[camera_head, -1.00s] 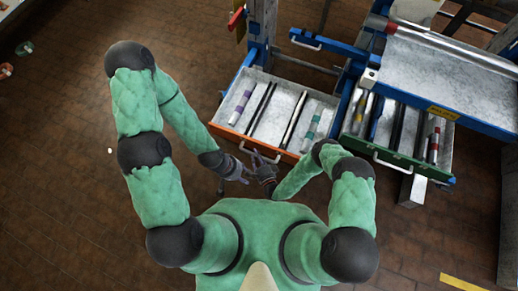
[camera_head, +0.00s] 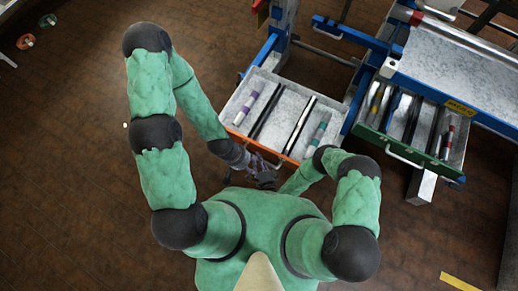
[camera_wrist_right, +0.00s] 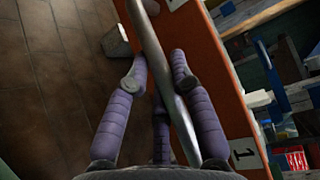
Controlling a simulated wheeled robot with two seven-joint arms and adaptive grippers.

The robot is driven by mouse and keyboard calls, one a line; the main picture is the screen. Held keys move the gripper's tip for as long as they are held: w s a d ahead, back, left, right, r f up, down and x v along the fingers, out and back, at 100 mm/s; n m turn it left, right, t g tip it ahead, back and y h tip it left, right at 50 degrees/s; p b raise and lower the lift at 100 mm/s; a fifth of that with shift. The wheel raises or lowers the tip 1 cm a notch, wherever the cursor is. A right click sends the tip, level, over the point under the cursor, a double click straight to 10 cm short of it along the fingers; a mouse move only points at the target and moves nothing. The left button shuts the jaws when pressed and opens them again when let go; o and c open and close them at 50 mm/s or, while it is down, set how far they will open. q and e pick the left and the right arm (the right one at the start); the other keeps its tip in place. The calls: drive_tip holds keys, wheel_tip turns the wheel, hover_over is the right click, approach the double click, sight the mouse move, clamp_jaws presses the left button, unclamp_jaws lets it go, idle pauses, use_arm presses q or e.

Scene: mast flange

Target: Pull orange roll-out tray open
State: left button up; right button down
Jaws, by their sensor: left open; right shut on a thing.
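The orange-fronted tray (camera_head: 262,143) is partly pulled out of the blue frame in the head view, with several rods lying in its grey bed. In the right wrist view, its orange front (camera_wrist_right: 222,75) bears a label "1", and its silver bar handle (camera_wrist_right: 150,40) runs between my fingers. My right gripper (camera_wrist_right: 158,68) is shut on this handle. In the head view my right gripper (camera_head: 266,179) is at the tray's front. My left gripper (camera_head: 234,174) is open beside it to the left; its fingers are small and partly unclear.
A green-fronted tray (camera_head: 398,145) with rods stands out to the right, its handle facing me. A grey block (camera_head: 421,187) is below it. A blue-edged metal table (camera_head: 455,70) is at upper right. The brown floor at left is largely clear.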

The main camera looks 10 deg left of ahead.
idle(0.3)
drive_tip(key=c, duration=1.3)
unclamp_jaws()
drive_tip(key=shift+v, duration=3.75)
